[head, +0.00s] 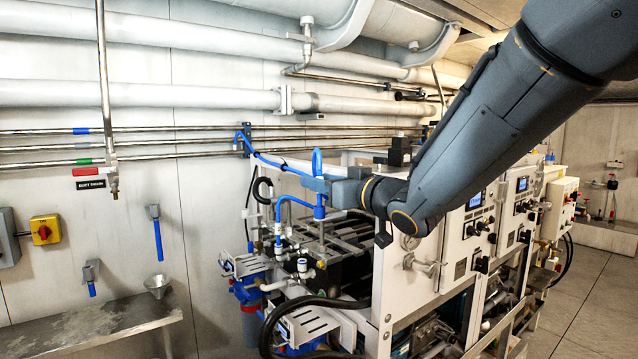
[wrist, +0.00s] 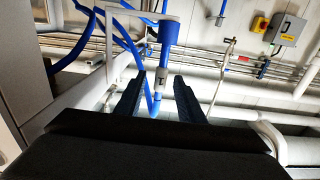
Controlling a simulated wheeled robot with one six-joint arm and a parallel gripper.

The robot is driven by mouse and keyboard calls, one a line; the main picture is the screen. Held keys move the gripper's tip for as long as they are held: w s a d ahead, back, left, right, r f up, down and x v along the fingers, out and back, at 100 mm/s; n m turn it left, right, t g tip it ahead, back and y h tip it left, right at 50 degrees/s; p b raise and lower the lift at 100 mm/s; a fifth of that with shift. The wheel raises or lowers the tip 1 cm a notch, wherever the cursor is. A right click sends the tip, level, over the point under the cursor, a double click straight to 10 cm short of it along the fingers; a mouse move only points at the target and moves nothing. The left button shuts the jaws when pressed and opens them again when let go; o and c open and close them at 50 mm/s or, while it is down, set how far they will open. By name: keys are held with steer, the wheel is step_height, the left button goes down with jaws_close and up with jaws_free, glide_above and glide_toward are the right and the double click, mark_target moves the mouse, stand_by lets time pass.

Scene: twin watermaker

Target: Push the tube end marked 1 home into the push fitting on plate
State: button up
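My gripper (head: 318,186) is at a blue tube (head: 317,160) that stands upright above the machine frame. In the wrist view, my gripper's two dark fingers (wrist: 158,82) stand apart on either side of the tube, with gaps showing beside it. A pale tag (wrist: 160,77) with a mark like a 1, seen upside down, sits on the tube between the fingertips. A thick blue part (wrist: 168,32) shows beyond the tag.
Other blue tubing (head: 264,158) runs from the wall rails to the machine. A black hose (head: 320,302) curves across its front. A steel bench (head: 95,330) and wall-held blue tools (head: 157,238) are at left. White control panels (head: 480,215) stand at right.

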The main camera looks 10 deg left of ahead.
steer(key=shift+w+a, duration=0.25)
steer(key=shift+a, duration=0.05)
jaws_close()
step_height(320, 180, up, 10)
steer(key=shift+b, duration=1.05)
steer(key=c, duration=0.8)
jaws_free()
steer(key=shift+r, duration=0.1)
jaws_close()
